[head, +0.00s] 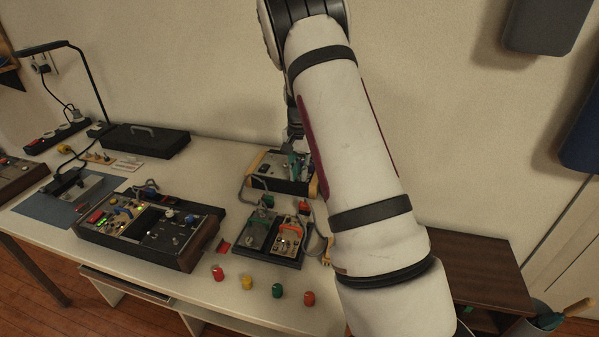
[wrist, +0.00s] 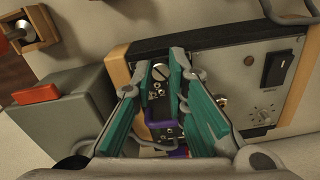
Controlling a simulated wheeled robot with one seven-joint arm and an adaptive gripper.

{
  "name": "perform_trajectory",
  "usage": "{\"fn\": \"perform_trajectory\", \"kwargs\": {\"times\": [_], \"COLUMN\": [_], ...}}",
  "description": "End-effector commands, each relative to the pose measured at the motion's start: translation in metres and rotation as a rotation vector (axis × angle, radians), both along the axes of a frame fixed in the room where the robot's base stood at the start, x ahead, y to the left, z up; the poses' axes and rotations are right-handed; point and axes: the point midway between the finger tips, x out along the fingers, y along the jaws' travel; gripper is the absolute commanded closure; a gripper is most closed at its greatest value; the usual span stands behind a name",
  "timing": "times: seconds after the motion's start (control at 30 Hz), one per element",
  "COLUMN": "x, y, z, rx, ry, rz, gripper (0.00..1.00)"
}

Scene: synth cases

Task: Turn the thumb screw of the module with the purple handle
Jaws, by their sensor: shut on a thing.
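The module with the purple handle (wrist: 172,152) sits in a slot of the wood-sided case in the wrist view. Its slotted silver thumb screw (wrist: 160,72) is at the module's far end. My gripper (wrist: 162,66) is over the module, with its teal-padded fingers on either side of the thumb screw and shut on it. In the head view my gripper (head: 296,164) is down at the wood-sided case (head: 270,180); the screw and handle cannot be made out there.
A grey box with a red top piece (wrist: 38,93) stands left of the case in the wrist view. In the head view, a dark base with two modules (head: 254,243), a larger console (head: 120,238) and several coloured knobs (head: 247,282) are nearby. A black case (head: 145,140) lies behind.

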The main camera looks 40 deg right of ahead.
Motion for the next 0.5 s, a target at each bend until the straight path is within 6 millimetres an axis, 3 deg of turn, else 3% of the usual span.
{"fn": "perform_trajectory", "kwargs": {"times": [0.5], "x": [0.0001], "y": [0.0004], "z": [-0.0002], "rx": [0.0], "ry": [0.0], "rz": [-0.079], "gripper": [1.0]}}
